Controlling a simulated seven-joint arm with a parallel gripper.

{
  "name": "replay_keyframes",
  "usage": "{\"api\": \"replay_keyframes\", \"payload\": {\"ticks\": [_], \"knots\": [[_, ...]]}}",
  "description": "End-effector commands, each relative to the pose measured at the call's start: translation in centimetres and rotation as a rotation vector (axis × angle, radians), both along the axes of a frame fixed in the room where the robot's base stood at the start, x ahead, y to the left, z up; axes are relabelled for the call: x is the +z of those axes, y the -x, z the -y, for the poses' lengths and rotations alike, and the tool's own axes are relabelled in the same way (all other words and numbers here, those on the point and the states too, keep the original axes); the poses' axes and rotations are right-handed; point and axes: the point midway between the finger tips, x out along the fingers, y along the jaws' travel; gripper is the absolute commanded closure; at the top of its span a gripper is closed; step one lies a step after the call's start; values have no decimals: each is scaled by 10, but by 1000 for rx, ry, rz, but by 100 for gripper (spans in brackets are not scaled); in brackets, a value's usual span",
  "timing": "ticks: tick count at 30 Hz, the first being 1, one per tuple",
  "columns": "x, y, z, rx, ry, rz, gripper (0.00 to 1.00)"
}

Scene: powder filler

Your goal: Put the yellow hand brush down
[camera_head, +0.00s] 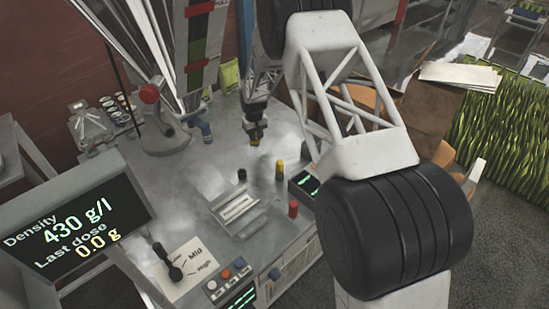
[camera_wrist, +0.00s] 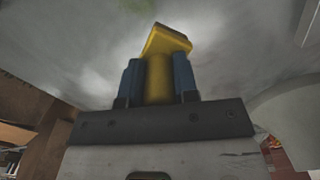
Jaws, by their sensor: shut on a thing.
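My gripper (camera_head: 257,112) is at the upper middle of the head view, pointing down above the grey worktop (camera_head: 205,165). In the wrist view its two blue fingers are shut on the yellow hand brush (camera_wrist: 158,75), one on each side of the handle. The brush's wider yellow end sticks out past the fingertips. In the head view the brush is small and mostly hidden by the gripper. A gap to the worktop seems to show, but I cannot tell how large.
Yellow (camera_head: 279,171), black (camera_head: 242,175) and red (camera_head: 293,209) knobs stand around a metal slot (camera_head: 237,207). A density display (camera_head: 75,223) is at left. A red-knobbed stand (camera_head: 163,130) is left of my gripper. Bare worktop lies between.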

Motion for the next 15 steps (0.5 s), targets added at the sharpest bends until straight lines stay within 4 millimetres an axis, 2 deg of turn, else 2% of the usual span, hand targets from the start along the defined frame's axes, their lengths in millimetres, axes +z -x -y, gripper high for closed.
{"api": "replay_keyframes", "payload": {"ticks": [5,15], "knots": [[5,5,28,-100,0,0,100],[17,34,114,-457,0,1,100]]}}
